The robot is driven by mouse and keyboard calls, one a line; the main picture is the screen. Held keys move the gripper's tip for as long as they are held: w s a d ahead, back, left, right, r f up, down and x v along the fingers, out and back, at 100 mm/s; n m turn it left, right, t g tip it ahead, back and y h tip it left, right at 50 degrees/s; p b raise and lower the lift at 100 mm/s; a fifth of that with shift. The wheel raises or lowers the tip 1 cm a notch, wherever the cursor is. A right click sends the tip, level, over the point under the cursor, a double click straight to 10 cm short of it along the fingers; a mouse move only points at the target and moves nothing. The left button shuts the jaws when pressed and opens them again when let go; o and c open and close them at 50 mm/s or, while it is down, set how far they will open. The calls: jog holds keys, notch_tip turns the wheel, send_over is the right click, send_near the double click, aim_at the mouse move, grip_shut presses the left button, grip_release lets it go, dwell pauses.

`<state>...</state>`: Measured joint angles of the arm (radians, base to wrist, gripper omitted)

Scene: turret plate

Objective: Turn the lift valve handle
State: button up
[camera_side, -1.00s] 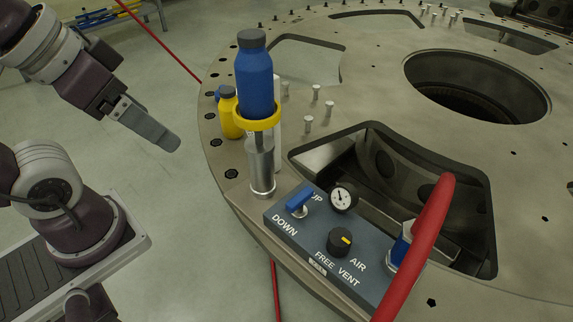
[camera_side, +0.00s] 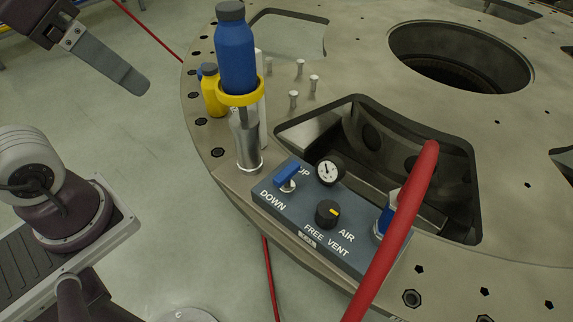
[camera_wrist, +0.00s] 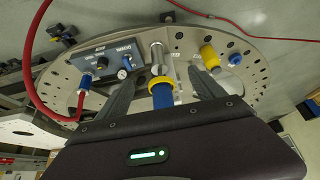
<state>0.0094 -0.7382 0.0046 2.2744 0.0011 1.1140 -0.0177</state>
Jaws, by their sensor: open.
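The lift valve handle (camera_side: 286,176) is a small blue lever on the grey control panel (camera_side: 272,205), between the UP and DOWN labels. In the wrist view a small blue part that looks like this handle (camera_wrist: 128,57) shows on the panel, left of the metal cylinder. My gripper (camera_side: 128,77) is at the upper left of the side view, in the air, well apart from the panel and the turret plate. In the wrist view its two fingers (camera_wrist: 163,76) are spread, with nothing held. The blue bottle lies in the line of sight between them.
A blue bottle (camera_side: 236,58) in a yellow ring (camera_side: 241,94) stands above a metal cylinder (camera_side: 246,140) beside the handle. A gauge (camera_side: 329,170), a black knob (camera_side: 327,213) and a thick red hose (camera_side: 398,225) are farther right. A yellow bottle (camera_side: 212,92) stands behind.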

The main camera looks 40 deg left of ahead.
jog(key=w+d+r+n+g+h, duration=0.2)
jog(key=w+n, duration=0.2)
jog(key=w, duration=0.1)
jog(key=n+g+y, duration=0.2)
jog(key=n+g, duration=0.2)
jog(key=n, duration=0.9)
send_over(287, 171)
notch_tip(287, 171, down, 2)
jog(key=shift+n, duration=0.4)
notch_tip(287, 171, down, 23)
jog(key=shift+f, duration=0.15)
jog(key=c, duration=1.4)
jog(key=shift+o, duration=0.2)
